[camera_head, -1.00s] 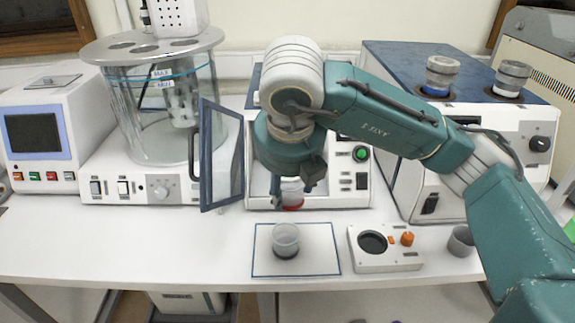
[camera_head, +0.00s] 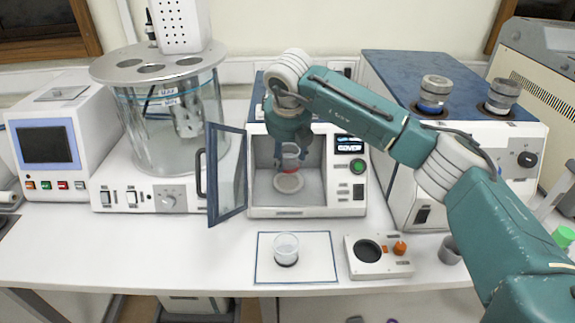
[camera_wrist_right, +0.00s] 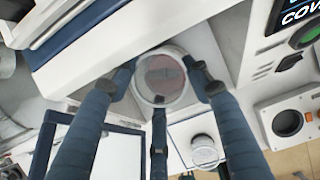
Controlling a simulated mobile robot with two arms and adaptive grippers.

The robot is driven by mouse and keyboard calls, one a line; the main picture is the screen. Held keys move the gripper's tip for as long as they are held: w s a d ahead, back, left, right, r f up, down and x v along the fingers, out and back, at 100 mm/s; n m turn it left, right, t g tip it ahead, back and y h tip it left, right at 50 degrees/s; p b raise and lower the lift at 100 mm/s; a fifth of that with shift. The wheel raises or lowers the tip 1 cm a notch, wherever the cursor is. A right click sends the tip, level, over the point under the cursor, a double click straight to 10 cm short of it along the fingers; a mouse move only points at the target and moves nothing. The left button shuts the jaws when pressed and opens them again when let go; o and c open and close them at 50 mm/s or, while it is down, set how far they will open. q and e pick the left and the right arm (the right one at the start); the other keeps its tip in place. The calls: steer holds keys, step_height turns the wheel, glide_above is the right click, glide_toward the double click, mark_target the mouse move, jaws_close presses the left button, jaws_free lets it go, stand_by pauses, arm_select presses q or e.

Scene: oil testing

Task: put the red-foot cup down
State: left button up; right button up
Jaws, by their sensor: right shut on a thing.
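The red-foot cup (camera_head: 290,167) is a clear cup with a red base. My right gripper (camera_head: 291,154) is shut on it and holds it upright at the open chamber of the small white oven (camera_head: 358,211). A pale round plate (camera_head: 289,183) lies on the chamber floor, just below the cup in the head view. In the right wrist view the cup (camera_wrist_right: 162,77) sits between the dark fingers of the gripper (camera_wrist_right: 164,82). Whether its foot touches anything is unclear. My left gripper is out of view.
The oven's blue-framed door (camera_head: 227,172) stands open on the left. Another clear cup, with a dark foot (camera_head: 286,250), stands on a blue-edged white mat (camera_head: 322,270) in front. A small device with an orange knob (camera_head: 378,269) is right of the mat.

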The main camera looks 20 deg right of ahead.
mark_target(288, 168)
step_height(288, 168, down, 2)
steer(key=shift+p, duration=0.35)
step_height(288, 168, down, 3)
steer(key=shift+p, duration=0.95)
steer(key=shift+w+d+f, duration=0.1)
steer(key=shift+w+f, duration=0.25)
steer(key=shift+f, duration=0.15)
steer(key=o, duration=1.4)
steer(key=shift+c, duration=0.2)
steer(key=shift+s+r, duration=0.2)
steer(key=shift+r, duration=0.35)
steer(key=b+v, duration=0.3)
steer(key=v, duration=0.8)
